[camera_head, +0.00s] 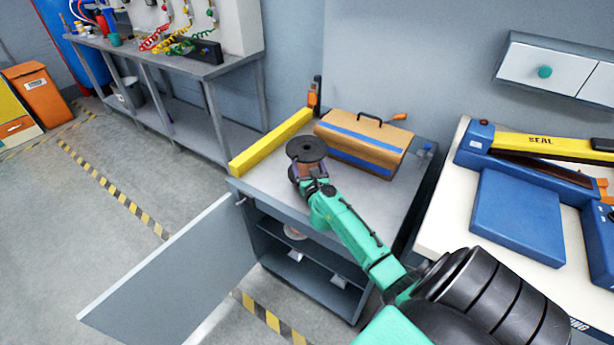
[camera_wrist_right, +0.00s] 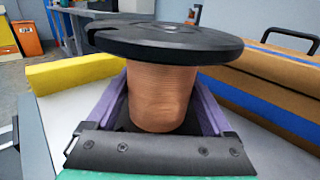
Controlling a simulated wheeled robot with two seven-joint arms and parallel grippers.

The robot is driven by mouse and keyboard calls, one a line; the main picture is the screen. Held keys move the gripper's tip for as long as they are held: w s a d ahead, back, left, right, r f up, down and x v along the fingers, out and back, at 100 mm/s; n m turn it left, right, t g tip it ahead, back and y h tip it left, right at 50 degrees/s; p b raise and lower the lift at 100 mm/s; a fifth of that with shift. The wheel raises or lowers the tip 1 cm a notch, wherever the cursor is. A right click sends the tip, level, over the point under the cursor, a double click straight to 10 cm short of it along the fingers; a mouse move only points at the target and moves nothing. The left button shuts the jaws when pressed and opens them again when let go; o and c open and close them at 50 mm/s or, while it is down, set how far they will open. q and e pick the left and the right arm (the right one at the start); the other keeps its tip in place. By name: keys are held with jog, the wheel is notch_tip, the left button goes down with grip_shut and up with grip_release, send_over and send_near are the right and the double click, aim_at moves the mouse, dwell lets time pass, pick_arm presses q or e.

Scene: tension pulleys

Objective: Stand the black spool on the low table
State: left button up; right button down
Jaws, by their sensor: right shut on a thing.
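The black spool (camera_head: 306,149) is upright at the front left of the low table's grey top (camera_head: 369,208). In the right wrist view, its black top flange (camera_wrist_right: 165,38) sits above a copper-coloured winding (camera_wrist_right: 163,98). My right gripper (camera_head: 308,172) is shut on the spool, with a purple finger on each side of the winding. The spool's lower flange is hidden, so I cannot tell whether it touches the table top. My left gripper is not in view.
A yellow bar (camera_head: 271,143) lies along the table's left edge. A brown case with blue bands (camera_head: 364,143) stands at the back. The cabinet door (camera_head: 180,280) below hangs open. A bench with a blue sealer (camera_head: 519,217) is at right. Bare table top lies right of my gripper.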

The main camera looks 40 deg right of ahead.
aim_at(307, 170)
notch_tip(307, 170, down, 3)
jog(key=shift+f+b, duration=0.15)
jog(key=shift+b, duration=0.6)
grip_release()
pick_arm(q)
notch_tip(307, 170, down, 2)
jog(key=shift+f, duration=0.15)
pick_arm(e)
jog(key=p+v, duration=0.1)
jog(key=v, duration=1.1)
jog(key=shift+a, duration=0.1)
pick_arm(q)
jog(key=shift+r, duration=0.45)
